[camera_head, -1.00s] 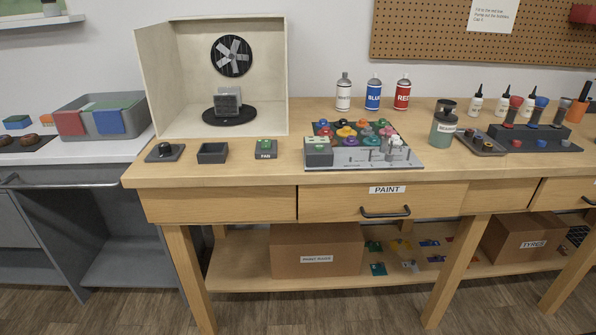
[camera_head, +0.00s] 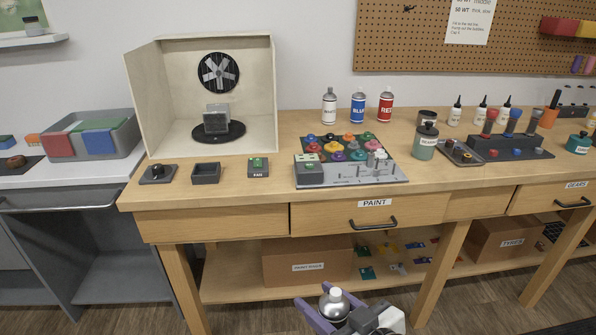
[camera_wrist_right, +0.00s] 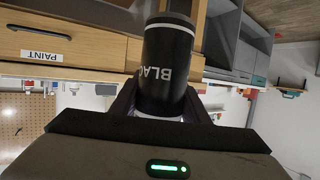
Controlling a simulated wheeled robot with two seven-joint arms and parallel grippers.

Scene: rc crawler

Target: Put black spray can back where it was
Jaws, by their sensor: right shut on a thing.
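The black spray can (camera_head: 334,306) shows at the bottom of the head view, with its silver shoulder and white cap upward. My right gripper (camera_head: 333,314) is shut on it, in front of the workbench and below the tabletop. In the right wrist view the can (camera_wrist_right: 166,62) is black with white lettering that appears upside down; the gripper (camera_wrist_right: 163,100) fingers flank it. White (camera_head: 329,106), blue (camera_head: 358,108) and red (camera_head: 386,107) spray cans stand in a row at the back of the bench. My left gripper is out of view.
An open booth (camera_head: 143,98) with a fan and turntable stands at the bench's left. A tray of coloured knobs (camera_head: 390,174) lies in front of the cans. A sealer jar (camera_head: 426,146) stands right of it.

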